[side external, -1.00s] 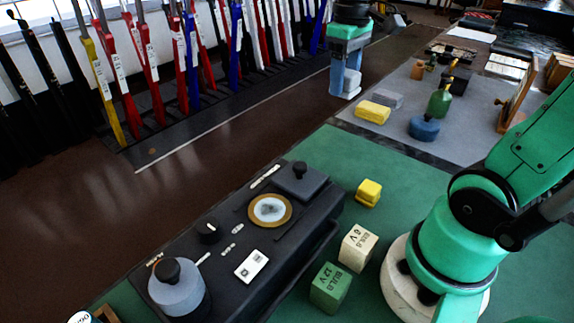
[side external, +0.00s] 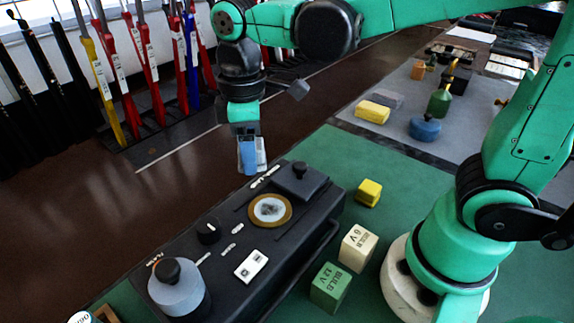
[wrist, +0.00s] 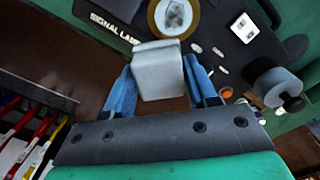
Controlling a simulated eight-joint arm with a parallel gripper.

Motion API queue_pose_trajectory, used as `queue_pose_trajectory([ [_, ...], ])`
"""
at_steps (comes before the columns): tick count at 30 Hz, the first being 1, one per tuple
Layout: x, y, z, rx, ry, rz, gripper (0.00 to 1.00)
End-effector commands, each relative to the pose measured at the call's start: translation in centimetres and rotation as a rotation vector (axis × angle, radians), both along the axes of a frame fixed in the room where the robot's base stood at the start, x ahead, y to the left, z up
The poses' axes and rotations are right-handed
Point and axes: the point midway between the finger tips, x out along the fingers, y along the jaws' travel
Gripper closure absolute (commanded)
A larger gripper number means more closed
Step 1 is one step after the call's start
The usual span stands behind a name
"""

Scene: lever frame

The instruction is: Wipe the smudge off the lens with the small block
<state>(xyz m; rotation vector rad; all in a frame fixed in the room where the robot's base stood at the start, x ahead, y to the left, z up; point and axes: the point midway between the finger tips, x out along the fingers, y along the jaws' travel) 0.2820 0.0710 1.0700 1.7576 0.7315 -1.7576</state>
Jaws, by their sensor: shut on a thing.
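My gripper (side external: 250,155) has blue fingers and is shut on a small pale grey block (wrist: 160,72). In the wrist view the block sits between the two fingers. The lens (side external: 270,210) is a round pale disc in a brass ring, set in the top of the black signal lamp box (side external: 225,262). A dark smudge (wrist: 174,14) shows on the lens at the top of the wrist view. In the side view, my gripper is above and to the left of the lens, apart from it.
A knobbed black cover (side external: 302,185), a black dial (side external: 208,230), a white switch plate (side external: 251,265) and a grey knobbed cylinder (side external: 178,292) stand on the box. A yellow block (side external: 369,192), a cream bulb box (side external: 358,247) and a green bulb box (side external: 331,288) lie right.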

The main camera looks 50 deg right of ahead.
Motion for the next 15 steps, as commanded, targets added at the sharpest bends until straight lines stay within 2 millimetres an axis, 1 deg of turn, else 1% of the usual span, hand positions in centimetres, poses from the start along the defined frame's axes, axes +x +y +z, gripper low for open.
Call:
queue_pose_trajectory([
  [15, 0.0, -0.1, -4.3, 0.0, 0.0, -0.004, 0.91],
])
